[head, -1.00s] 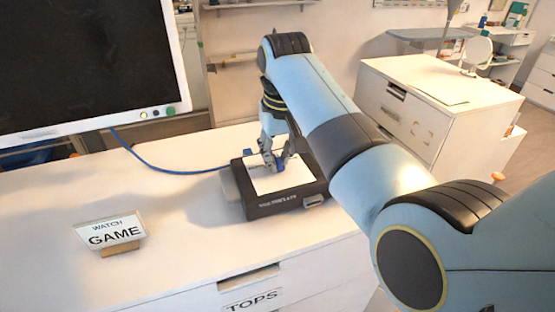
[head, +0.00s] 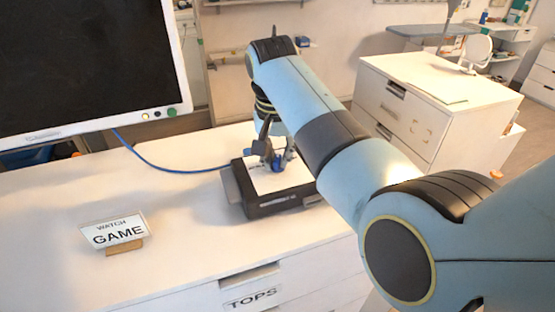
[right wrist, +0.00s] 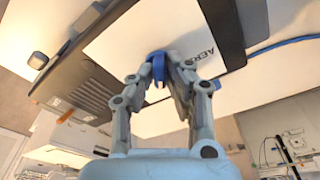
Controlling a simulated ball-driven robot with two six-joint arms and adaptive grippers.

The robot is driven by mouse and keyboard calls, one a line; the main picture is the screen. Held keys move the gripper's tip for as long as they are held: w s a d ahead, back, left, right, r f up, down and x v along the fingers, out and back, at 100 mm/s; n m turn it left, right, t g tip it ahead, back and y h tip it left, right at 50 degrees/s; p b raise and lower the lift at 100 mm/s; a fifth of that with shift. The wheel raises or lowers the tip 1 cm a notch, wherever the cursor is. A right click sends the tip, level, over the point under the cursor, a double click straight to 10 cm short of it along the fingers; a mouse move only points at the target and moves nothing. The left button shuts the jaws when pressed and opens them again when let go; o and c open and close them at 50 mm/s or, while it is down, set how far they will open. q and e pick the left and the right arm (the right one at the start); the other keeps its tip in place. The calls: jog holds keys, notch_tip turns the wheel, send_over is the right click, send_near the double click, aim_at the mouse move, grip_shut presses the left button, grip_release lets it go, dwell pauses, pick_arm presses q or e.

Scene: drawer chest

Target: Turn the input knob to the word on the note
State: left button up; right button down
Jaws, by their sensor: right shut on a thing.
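The note (head: 113,232) stands on the chest top at the left in the head view and reads "WATCH" above a larger "GAME". The box (head: 237,187), black with a white top panel, lies at the middle of the chest top. The blue knob (head: 278,163) stands on its white panel; it also shows in the right wrist view (right wrist: 158,66). My right gripper (head: 277,158) reaches down from above and is shut on the knob. In the right wrist view the letters "AER" show beside the knob; other labels are hidden by the fingers. My left gripper is out of view.
A monitor (head: 85,60) with a black screen stands at the back left. A blue cable (head: 165,168) runs from it to the box. A drawer labelled "TOPS" (head: 252,298) is at the chest front. The chest top between note and box is clear.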

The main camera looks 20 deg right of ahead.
aim_at(276, 158)
jog(key=m, duration=0.2)
jog(key=shift+m, duration=0.4)
jog(key=m, duration=0.2)
jog(key=shift+m+g+h, duration=0.3)
jog(key=shift+m+h, duration=0.1)
jog(key=c, duration=1.2)
grip_release()
jog(key=shift+r, duration=3.5)
